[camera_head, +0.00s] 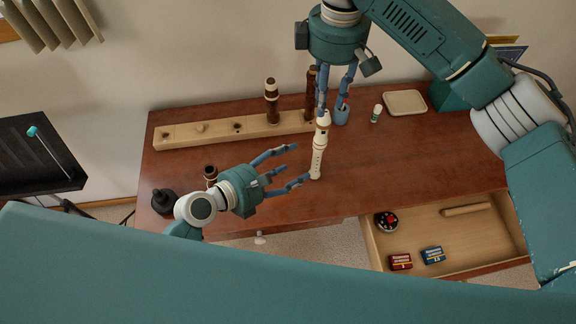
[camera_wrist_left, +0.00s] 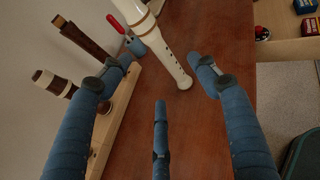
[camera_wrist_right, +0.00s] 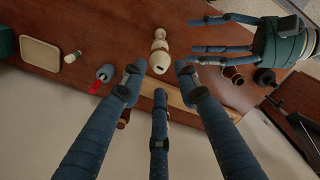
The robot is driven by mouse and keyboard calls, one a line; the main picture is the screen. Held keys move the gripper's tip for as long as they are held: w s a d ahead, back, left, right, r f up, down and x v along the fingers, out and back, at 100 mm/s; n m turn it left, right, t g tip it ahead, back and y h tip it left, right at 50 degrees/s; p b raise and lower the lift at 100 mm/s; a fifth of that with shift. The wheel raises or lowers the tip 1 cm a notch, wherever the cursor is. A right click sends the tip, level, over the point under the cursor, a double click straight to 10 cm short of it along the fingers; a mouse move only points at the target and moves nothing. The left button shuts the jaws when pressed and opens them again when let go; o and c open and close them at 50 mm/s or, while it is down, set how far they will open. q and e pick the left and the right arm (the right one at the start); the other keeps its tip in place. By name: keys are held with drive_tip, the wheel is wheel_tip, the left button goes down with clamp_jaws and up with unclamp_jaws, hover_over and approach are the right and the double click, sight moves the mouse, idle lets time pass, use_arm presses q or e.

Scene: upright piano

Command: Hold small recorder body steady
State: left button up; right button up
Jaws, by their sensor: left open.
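The small cream recorder body (camera_head: 318,152) stands nearly upright over the table's middle. In the left wrist view its lower end (camera_wrist_left: 182,78) shows near the right finger; I cannot tell whether it touches the table. My left gripper (camera_head: 298,163) is open beside the recorder's lower part, fingers pointing at it from the left. My right gripper (camera_head: 334,106) hangs from above at the recorder's top. In the right wrist view its fingers (camera_wrist_right: 157,76) are spread, with the recorder's top end (camera_wrist_right: 160,58) between or just beyond the tips and gaps on both sides.
A long wooden stand (camera_head: 200,133) holds dark recorder parts (camera_head: 271,100) at the back. A blue cup (camera_head: 341,116), a small white bottle (camera_head: 376,113) and a cream tray (camera_head: 405,102) are right of it. An open drawer (camera_head: 470,255) juts out front right. The table's right side is clear.

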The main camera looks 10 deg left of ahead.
sight(312, 156)
use_arm(q)
drive_tip(key=x, duration=1)
drive_tip(key=shift+w+d+f, duration=0.1)
drive_tip(key=shift+w+f, duration=0.05)
drive_tip(key=c, duration=1.3)
use_arm(e)
drive_tip(key=o, duration=0.4)
drive_tip(key=shift+d+r, duration=0.1)
drive_tip(key=shift+d, duration=0.05)
drive_tip(key=shift+s+d+r+m+t+y, duration=0.35)
drive_tip(key=shift+d+m+y, duration=0.25)
drive_tip(key=shift+m, duration=0.2)
drive_tip(key=f, duration=0.3)
drive_tip(key=a+f, duration=0.1)
drive_tip(key=f, duration=0.6)
drive_tip(key=shift+w+a+f, duration=0.25)
drive_tip(key=shift+w+f, duration=0.1)
drive_tip(key=shift+f, duration=0.05)
